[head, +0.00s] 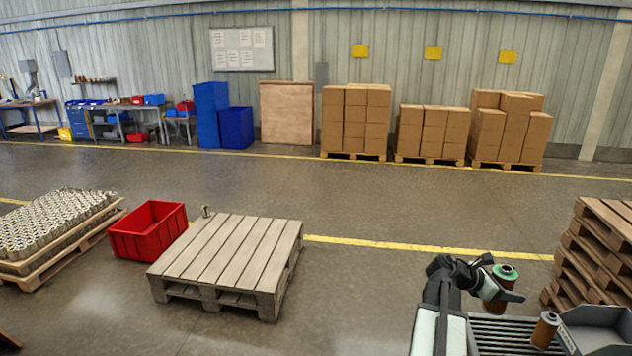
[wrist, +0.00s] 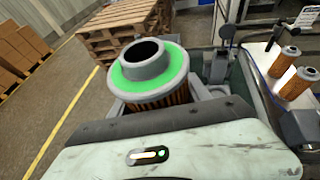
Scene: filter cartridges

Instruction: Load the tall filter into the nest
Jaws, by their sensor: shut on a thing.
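A filter with a green top ring around a grey collar and an orange-brown pleated body (head: 505,273) is held upright in my gripper (head: 503,291) at the lower right of the head view. In the wrist view the same filter (wrist: 150,72) fills the upper middle, its top opening facing the camera, with grey fingers beside its body. My gripper is shut on it. Its lower end is hidden by the gripper body. I cannot clearly make out the nest; a grey fixture with a black-knobbed lever (wrist: 226,50) stands just right of the held filter in the wrist view.
Another brown filter (head: 546,329) stands beside a grey tray (head: 598,318). The wrist view shows two brown filters (wrist: 285,63) on a white surface at right. A pallet stack (head: 600,250) stands beyond. A red bin (head: 148,232) and low pallet (head: 228,262) are left.

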